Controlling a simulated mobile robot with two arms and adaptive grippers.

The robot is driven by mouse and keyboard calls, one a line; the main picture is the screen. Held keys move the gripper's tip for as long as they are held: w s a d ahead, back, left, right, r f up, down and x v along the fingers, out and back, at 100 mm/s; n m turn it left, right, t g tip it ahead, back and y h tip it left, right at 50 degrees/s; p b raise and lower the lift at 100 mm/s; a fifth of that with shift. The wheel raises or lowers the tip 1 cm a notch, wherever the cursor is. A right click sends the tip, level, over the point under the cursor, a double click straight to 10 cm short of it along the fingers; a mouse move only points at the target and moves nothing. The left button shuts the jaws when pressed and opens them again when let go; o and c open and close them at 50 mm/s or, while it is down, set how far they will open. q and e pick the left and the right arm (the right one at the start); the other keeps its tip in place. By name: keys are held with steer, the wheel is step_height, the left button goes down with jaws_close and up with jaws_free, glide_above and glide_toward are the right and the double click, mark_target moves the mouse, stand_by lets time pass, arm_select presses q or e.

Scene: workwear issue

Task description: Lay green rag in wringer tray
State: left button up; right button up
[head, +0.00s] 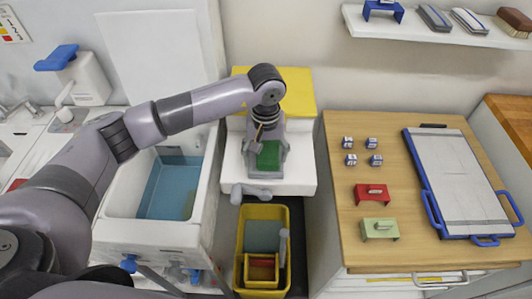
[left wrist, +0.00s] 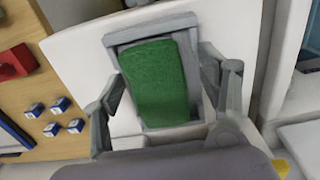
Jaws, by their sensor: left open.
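The green rag (head: 268,155) lies flat in the grey wringer tray (head: 283,171) on a white stand. In the left wrist view the rag (left wrist: 155,85) fills most of the tray, with the tray's grey rim (left wrist: 150,30) showing around it. My left gripper (head: 262,135) is just above the tray. Its open fingers show in the left wrist view (left wrist: 165,72), one on each side of the rag, with no hold on it visible. My right gripper is not in view.
A white sink (head: 117,206) with blue water stands left of the stand. A yellow bucket (head: 241,224) is below in front. A wooden counter (head: 343,188) at right holds small dice, a red block (head: 371,195), a green block (head: 380,229) and a blue-edged board (head: 458,180).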

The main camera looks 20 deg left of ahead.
mark_target(266, 157)
arm_select(q)
steer(key=shift+r+p, duration=0.45)
steer(key=shift+p, duration=0.1)
steer(key=shift+r+p, duration=0.45)
steer(key=shift+p, duration=0.1)
steer(key=shift+w+r+b, duration=0.15)
steer(key=shift+r+b, duration=0.35)
steer(key=shift+b, duration=0.3)
step_height(266, 157, up, 10)
steer(key=b, duration=0.3)
steer(key=shift+r, duration=0.25)
